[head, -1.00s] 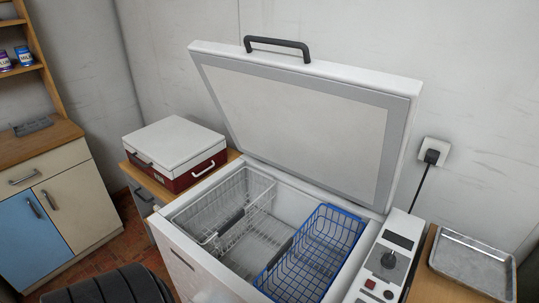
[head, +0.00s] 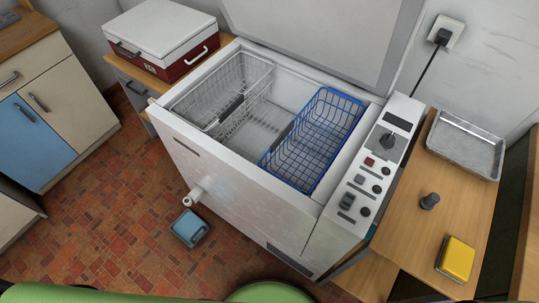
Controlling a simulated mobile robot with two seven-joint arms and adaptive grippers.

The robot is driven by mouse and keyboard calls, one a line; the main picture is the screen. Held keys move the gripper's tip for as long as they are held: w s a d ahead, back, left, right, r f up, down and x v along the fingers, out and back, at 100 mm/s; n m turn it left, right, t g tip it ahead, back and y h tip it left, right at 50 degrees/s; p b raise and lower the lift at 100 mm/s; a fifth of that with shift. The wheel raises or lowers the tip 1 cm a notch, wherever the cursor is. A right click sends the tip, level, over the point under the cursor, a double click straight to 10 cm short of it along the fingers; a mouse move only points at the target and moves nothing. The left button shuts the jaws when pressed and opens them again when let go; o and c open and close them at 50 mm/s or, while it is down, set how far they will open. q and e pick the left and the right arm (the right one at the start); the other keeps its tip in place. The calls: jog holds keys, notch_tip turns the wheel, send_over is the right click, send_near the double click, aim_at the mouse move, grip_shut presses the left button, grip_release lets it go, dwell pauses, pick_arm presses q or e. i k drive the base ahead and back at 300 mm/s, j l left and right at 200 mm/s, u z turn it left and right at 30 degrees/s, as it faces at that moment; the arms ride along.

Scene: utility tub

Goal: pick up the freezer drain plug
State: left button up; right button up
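The open white chest freezer (head: 235,200) stands in the middle of the head view. A white drain spout (head: 193,196) sticks out low on its front. A small dark grey plug-like piece (head: 429,202) stands upright on the wooden side table to the right of the freezer; it looks like the drain plug, but I cannot be certain. Neither of my grippers is in view.
A blue container (head: 189,228) sits on the tiled floor near the spout. A yellow box (head: 455,259) and a metal tray (head: 466,146) are on the wooden table (head: 405,225). A blue wire basket (head: 315,140) is inside the freezer. Open floor lies in front.

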aim_at(428, 203)
jog(key=z, duration=1.5)
jog(key=k+z, duration=0.35)
jog(key=i, duration=0.5)
